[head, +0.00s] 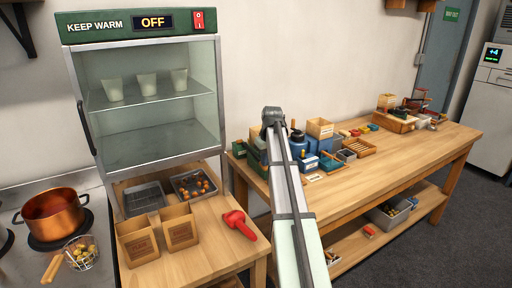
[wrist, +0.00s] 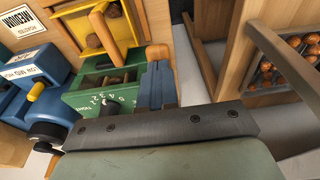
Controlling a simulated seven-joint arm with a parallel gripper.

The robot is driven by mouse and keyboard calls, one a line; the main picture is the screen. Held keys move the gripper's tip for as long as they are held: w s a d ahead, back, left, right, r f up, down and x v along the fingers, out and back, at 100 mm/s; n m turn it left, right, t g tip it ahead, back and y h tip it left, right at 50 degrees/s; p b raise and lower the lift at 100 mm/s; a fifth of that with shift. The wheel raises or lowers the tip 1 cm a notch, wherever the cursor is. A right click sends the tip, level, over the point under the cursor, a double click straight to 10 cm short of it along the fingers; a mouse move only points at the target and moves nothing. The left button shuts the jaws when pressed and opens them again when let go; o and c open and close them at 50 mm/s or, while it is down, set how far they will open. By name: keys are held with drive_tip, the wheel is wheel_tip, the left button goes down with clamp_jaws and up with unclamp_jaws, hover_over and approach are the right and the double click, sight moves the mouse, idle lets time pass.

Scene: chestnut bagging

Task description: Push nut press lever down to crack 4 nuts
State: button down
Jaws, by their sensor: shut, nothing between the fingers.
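In the wrist view a green box (wrist: 85,104) with a black dial knob and white numbers stands left of my fingers, with a few brown nuts in its open top. A yellow frame (wrist: 118,28) with nuts in it stands behind it. My gripper (wrist: 157,68) is shut and empty, its blue-grey fingers close to the right side of the green box. A wooden piece (wrist: 157,50) shows just past the fingertips; I cannot tell whether it is the press lever or whether I touch it. In the head view my arm hides the gripper.
A blue machine (wrist: 18,88) with a yellow handle stands left of the green box. In the head view, a warming cabinet (head: 145,85) marked OFF, two paper bags (head: 138,243), a nut tray (head: 194,184) and a red scoop (head: 239,224) are to the left.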

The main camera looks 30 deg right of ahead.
drive_tip(key=shift+f, duration=0.45)
wheel_tip(320, 180, up, 10)
drive_tip(key=w, duration=0.1)
idle(0.7)
drive_tip(key=shift+w+f, duration=0.1)
drive_tip(key=shift+f, duration=0.15)
drive_tip(key=shift+f, duration=1)
